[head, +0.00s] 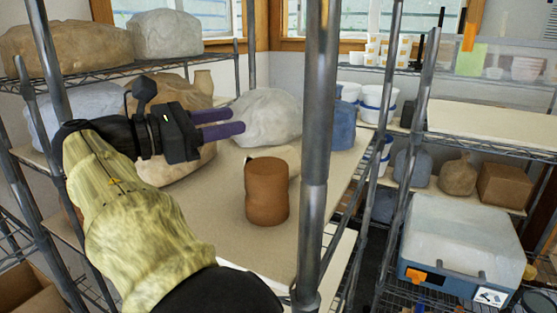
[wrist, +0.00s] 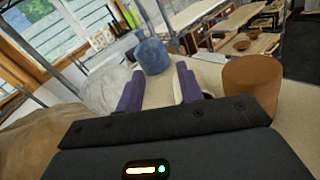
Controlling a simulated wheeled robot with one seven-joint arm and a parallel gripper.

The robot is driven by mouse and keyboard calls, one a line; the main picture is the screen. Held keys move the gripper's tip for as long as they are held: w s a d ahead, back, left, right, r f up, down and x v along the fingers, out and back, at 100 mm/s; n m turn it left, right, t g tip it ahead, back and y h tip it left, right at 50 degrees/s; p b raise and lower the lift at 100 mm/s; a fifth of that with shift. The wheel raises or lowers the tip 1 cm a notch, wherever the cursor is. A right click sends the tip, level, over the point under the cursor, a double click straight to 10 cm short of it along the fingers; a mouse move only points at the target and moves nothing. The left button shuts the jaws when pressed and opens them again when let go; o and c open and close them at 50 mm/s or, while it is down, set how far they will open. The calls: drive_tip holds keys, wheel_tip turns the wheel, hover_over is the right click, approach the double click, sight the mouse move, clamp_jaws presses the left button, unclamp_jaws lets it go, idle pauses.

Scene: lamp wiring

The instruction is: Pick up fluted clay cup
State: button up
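The clay cup (head: 267,191) is reddish brown and stands upright on the beige shelf board (head: 215,222) in the head view. Whether it is fluted is hard to tell. My gripper (head: 226,123) is behind and to the left of the cup, above the board, with its two purple fingers apart and nothing between them. In the wrist view my gripper (wrist: 160,88) also shows open. The cup (wrist: 252,82) is there outside the fingers, on the right, partly hidden by the gripper body.
A pale wrapped lump (head: 268,117) and a brown one (head: 188,163) sit behind the cup. A small pale object partly shows behind the cup. A blue lump (head: 341,125) stands at the back right. A metal post (head: 317,150) rises in front, right of the cup.

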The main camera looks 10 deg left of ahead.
approach(287, 153)
drive_tip(key=w+a, duration=0.2)
drive_tip(key=shift+a+f, duration=0.35)
drive_tip(key=shift+a, duration=0.05)
drive_tip(key=shift+w+d+f, duration=0.2)
drive_tip(key=shift+w+d, duration=0.3)
drive_tip(key=p+x, duration=0.2)
drive_tip(key=x, duration=0.3)
drive_tip(key=shift+w+d, duration=0.15)
drive_tip(key=shift+d, duration=0.1)
drive_tip(key=shift+w+d, duration=0.2)
drive_tip(key=shift+d, duration=0.05)
